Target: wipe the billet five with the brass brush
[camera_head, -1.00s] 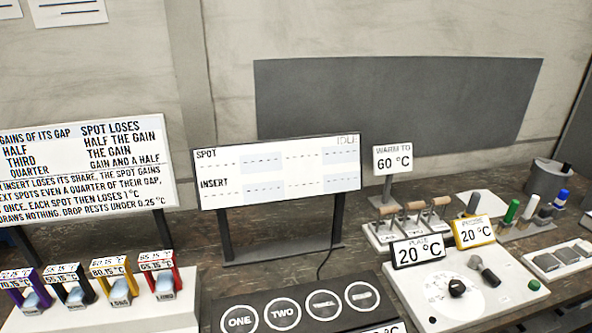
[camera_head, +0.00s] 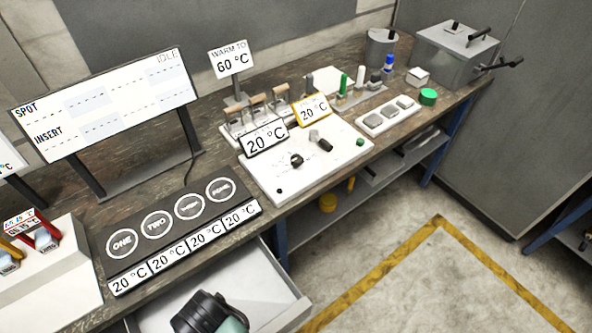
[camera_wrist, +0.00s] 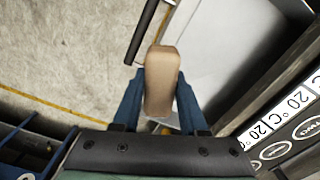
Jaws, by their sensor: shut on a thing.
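My gripper (camera_wrist: 158,85) shows in the wrist view, its blue fingers shut on a tan wooden handle (camera_wrist: 162,72). Whatever the handle ends in is hidden, so I cannot tell if it is the brass brush. In the head view my wrist shows at the bottom edge, in front of an open drawer; the fingers are not visible there. Similar wooden handles (camera_head: 258,101) stand in a white rack behind the plate unit. No billet is readably marked five; small blocks in coloured frames (camera_head: 38,238) stand at the far left, their labels unclear.
The bench holds a dark strip with round pads (camera_head: 140,228), a white plate unit (camera_head: 300,170), a tray of grey blocks (camera_head: 390,116) and a grey box (camera_head: 452,55). An open drawer (camera_head: 262,285) juts out below the bench. The floor at the right is clear.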

